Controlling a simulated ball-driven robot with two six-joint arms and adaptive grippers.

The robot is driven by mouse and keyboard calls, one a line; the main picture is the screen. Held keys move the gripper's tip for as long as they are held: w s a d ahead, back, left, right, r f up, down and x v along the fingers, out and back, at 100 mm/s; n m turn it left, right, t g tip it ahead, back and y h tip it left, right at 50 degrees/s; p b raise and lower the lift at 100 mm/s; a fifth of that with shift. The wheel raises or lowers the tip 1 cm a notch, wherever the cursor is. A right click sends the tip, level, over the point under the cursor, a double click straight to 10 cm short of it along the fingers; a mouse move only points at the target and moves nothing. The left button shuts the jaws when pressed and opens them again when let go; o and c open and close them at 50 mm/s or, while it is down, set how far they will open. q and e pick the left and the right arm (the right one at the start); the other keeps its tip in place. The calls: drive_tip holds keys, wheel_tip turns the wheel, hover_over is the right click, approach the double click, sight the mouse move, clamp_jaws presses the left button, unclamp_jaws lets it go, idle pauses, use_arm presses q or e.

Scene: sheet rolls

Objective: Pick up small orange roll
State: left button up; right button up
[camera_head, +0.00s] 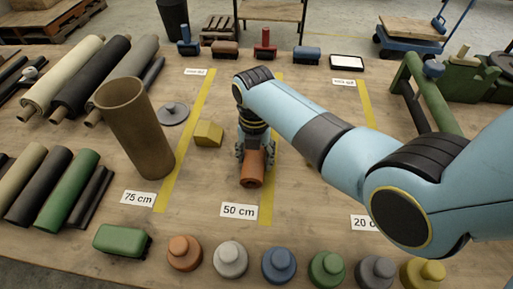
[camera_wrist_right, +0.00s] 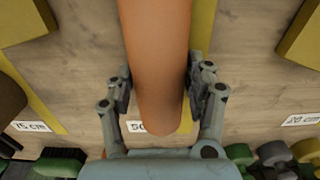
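The small orange roll (camera_head: 253,168) is on or just above the wooden table, by the 50 cm label. Its near end faces the head camera. In the wrist view the orange roll (camera_wrist_right: 158,60) runs down the middle of the picture. My right gripper (camera_head: 253,158) comes down over the roll with one finger on each side. In the wrist view the right gripper's fingers (camera_wrist_right: 159,88) press against both sides of the roll, with no clear gap. I cannot tell whether the roll touches the table. My left gripper is not in view.
A tall brown tube (camera_head: 135,130) stands left, with a yellow block (camera_head: 208,134) near it. Several round knobbed weights, including an orange one (camera_head: 184,252), line the front edge. A green frame (camera_head: 430,95) stands at right. Long rolls (camera_head: 62,75) lie at left.

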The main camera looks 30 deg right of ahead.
drive_tip(key=c, duration=0.9)
clamp_jaws()
drive_tip(key=shift+w+r, duration=0.1)
